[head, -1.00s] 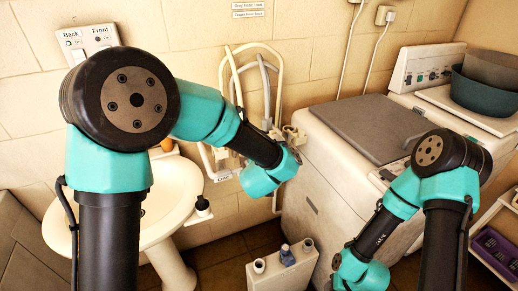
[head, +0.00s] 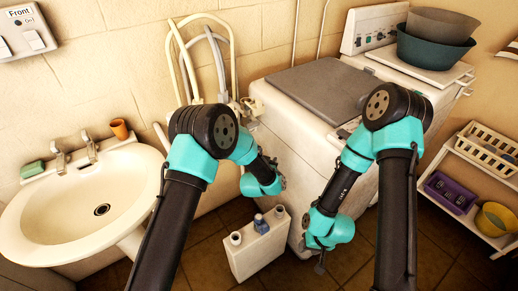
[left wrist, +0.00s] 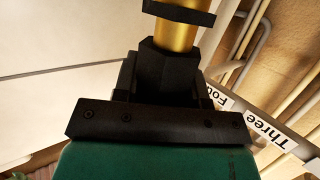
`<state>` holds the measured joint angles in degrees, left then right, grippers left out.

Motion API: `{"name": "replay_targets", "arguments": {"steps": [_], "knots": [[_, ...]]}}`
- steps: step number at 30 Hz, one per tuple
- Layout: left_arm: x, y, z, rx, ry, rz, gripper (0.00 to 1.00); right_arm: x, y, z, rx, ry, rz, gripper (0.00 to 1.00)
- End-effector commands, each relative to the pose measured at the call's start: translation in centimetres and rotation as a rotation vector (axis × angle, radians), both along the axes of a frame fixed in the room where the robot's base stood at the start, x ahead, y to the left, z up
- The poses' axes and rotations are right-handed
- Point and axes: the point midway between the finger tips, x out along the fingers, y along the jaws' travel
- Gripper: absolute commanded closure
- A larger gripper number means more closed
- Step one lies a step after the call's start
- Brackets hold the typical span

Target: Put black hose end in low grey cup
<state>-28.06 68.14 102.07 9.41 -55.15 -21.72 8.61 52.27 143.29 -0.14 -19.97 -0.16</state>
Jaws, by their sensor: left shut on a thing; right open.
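My left gripper (left wrist: 165,70) shows in the left wrist view, shut on a brass-coloured tube (left wrist: 180,32) with a black band at the frame's top. I cannot tell for certain that this is the black hose end. In the head view the left arm's wrist hides these jaws, between the wall hoses and the washer. My right gripper (head: 321,264) is open, low in front of the washer and right of a white box. A pale cup-like opening (head: 236,239) and another (head: 279,212) sit on the box top; I cannot tell which is the low grey cup.
The white box (head: 256,258) stands on the tiled floor with a blue bottle (head: 261,224) on it. A washbasin (head: 45,235) is at left, the washer (head: 280,130) behind my arms. Grey and cream hoses (head: 218,70) loop on the wall. A shelf (head: 480,185) stands at right.

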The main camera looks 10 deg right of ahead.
Motion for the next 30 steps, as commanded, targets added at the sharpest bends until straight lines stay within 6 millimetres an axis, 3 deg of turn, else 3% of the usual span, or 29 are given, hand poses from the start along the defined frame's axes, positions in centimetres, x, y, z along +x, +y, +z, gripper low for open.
{"name": "replay_targets", "arguments": {"steps": [1, 9, 15, 21, 30], "knots": [[-0.2, -0.7, -1.7, 0.001, 0.003, -0.02, 0.88, 0.0, 0.0, 0.0, 0.0, 0.0, 0.0, 0.57], [-1.8, -4.0, -9.3, 0.001, 0.004, -0.131, 0.88, 0.0, 0.0, 0.0, 0.0, 0.0, 0.0, 0.57], [-3.4, -5.8, -14.1, -0.001, 0.004, -0.201, 0.88, 0.0, 0.0, 0.0, 0.0, 0.0, 0.0, 0.57], [-4.2, -6.6, -16.0, -0.003, 0.001, -0.231, 0.88, 0.0, 0.0, 0.0, 0.0, 0.0, 0.0, 0.57], [-4.3, -6.6, -16.1, -0.003, 0.0, -0.234, 0.88, 0.0, 0.0, 0.0, 0.0, 0.0, 0.0, 0.57]]}}
